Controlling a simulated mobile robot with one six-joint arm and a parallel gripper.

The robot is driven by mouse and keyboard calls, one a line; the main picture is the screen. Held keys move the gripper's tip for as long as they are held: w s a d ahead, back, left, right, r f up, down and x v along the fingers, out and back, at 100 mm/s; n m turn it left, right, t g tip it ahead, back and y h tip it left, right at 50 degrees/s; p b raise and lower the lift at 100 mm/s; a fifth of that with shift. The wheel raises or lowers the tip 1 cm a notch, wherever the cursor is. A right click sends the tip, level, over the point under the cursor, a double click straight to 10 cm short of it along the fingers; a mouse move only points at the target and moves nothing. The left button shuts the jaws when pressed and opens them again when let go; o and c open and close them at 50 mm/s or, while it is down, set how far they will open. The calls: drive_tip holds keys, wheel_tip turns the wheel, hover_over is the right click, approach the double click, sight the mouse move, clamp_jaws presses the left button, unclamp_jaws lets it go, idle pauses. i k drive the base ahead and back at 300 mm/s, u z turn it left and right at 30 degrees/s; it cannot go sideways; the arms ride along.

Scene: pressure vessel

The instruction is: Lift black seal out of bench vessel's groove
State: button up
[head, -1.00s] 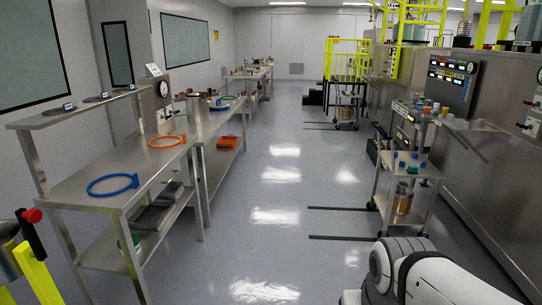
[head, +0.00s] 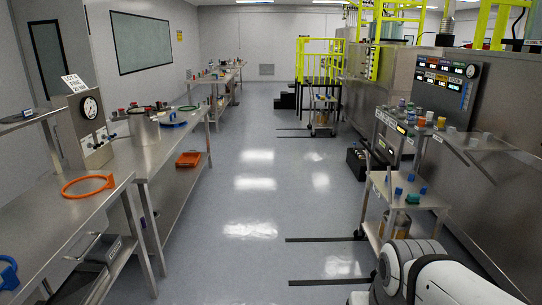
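A steel cylindrical vessel (head: 145,130) stands upright on the left-hand bench, beside a gauge panel. A thin dark ring shows around its top rim. From here I cannot tell whether that ring is the black seal, and the groove is too small to make out. A white and black part of my arm fills the lower right corner. My gripper is outside the picture.
An orange ring (head: 88,186) lies on the nearer bench, and a blue ring (head: 8,272) is at the left edge. A blue item (head: 173,123) lies beyond the vessel. A steel cart (head: 405,190) stands at right. The middle aisle floor (head: 250,190) is clear.

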sight(158, 103)
drive_tip(key=i, duration=3.15)
drive_tip(key=u, duration=0.4)
drive_tip(key=i, duration=1.6)
drive_tip(key=u, duration=1.05)
drive_tip(key=i, duration=1.4)
drive_tip(key=u, duration=1.35)
drive_tip(key=i, duration=0.95)
drive_tip(key=u, duration=0.3)
